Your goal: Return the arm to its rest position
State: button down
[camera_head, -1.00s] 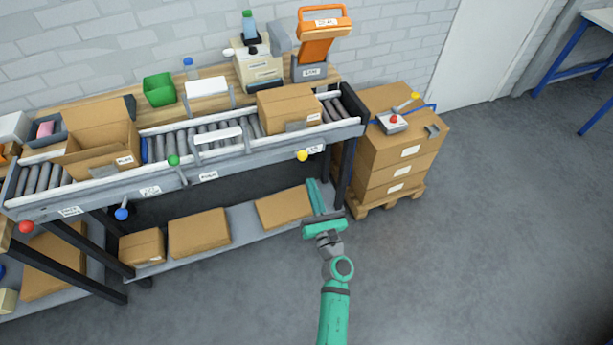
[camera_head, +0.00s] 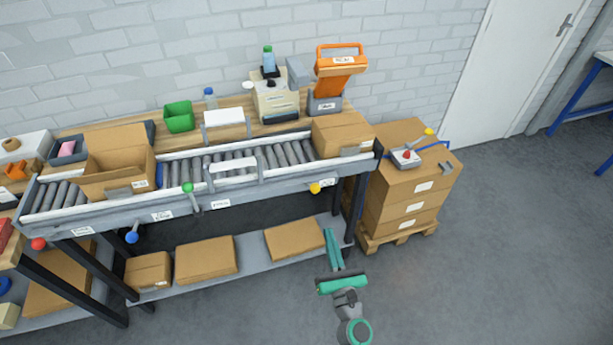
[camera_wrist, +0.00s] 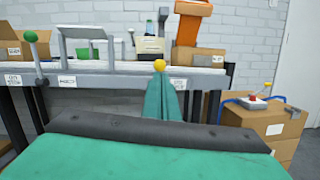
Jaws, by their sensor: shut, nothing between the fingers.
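My gripper (camera_head: 334,249) is green with grey links and hangs low in front of the conveyor bench, at its right end. Its two fingers are together and hold nothing. In the wrist view the shut fingers (camera_wrist: 162,100) point at the bench front, just below the yellow knob (camera_wrist: 159,66). In the head view the yellow knob (camera_head: 315,188) is above and left of the gripper. The gripper overlaps the right end of the lower shelf in the picture; I cannot tell the gap between them.
The roller conveyor (camera_head: 230,193) carries an open carton (camera_head: 118,170) and a closed carton (camera_head: 341,135). Flat cartons (camera_head: 207,258) lie on the lower shelf (camera_head: 253,254). Stacked boxes (camera_head: 405,200) on a pallet (camera_head: 398,238) stand right of the bench. The floor (camera_head: 500,270) at the right is clear.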

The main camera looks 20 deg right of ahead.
jog(key=s+a+r+m+g, duration=0.1)
jog(key=s+a+m, duration=0.6)
jog(key=s+m, duration=0.3)
jog(key=s+a+r+m+g+y, duration=0.1)
jog(key=s+a+m+g, duration=0.1)
jog(key=s+a+m, duration=0.5)
jog(key=s+a+r+m+g, duration=0.1)
jog(key=s+a+m, duration=0.6)
jog(key=s+m, duration=0.7)
jog(key=shift+s+m+g+y, duration=0.2)
jog(key=shift+m+g+y, duration=0.25)
jog(key=shift+m, duration=0.75)
jog(key=shift+s, duration=0.1)
jog(key=shift+d+f, duration=0.1)
